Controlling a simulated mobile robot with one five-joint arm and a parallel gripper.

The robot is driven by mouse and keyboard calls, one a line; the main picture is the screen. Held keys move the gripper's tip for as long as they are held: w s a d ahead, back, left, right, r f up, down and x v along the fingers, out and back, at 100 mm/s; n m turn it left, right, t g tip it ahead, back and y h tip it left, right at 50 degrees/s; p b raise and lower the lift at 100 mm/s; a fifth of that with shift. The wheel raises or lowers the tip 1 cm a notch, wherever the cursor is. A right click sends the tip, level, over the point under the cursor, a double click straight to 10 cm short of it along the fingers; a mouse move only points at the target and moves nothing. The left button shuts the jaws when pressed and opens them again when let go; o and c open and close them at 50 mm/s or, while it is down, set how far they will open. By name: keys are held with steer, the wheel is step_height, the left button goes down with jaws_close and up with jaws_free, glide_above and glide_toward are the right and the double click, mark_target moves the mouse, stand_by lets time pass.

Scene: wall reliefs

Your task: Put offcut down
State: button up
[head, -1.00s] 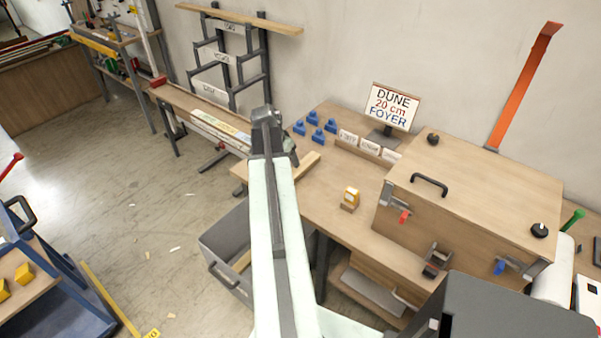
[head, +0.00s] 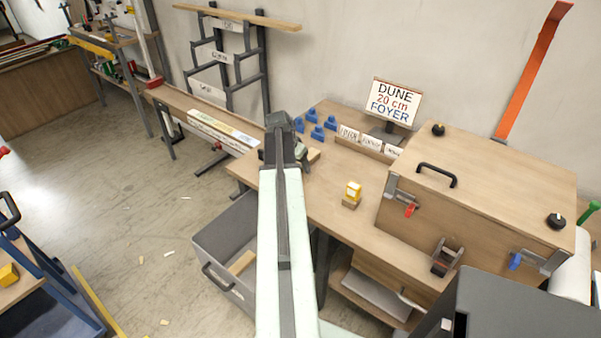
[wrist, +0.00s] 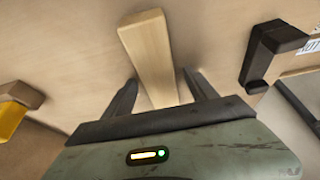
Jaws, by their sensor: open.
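The offcut (wrist: 148,60), a pale wooden bar, lies on the wooden bench top in the wrist view. Its near end is between the two dark fingers of my gripper (wrist: 160,92). The fingers are apart, with a gap on either side of the bar, so my gripper is open. In the head view a small part of the offcut (head: 314,156) shows on the bench (head: 308,190), just right of the end of my arm. My arm hides the rest of it and most of the gripper there.
A grey bin (head: 212,250) with a wood piece inside stands below the bench's left end. A yellow item (head: 353,192) on a small block, blue pieces (head: 311,115) and a large wooden box (head: 480,190) occupy the bench. A black fitting (wrist: 270,50) is right of the offcut.

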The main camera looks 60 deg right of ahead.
steer(key=shift+r, duration=0.1)
steer(key=shift+c, duration=0.3)
jaws_close()
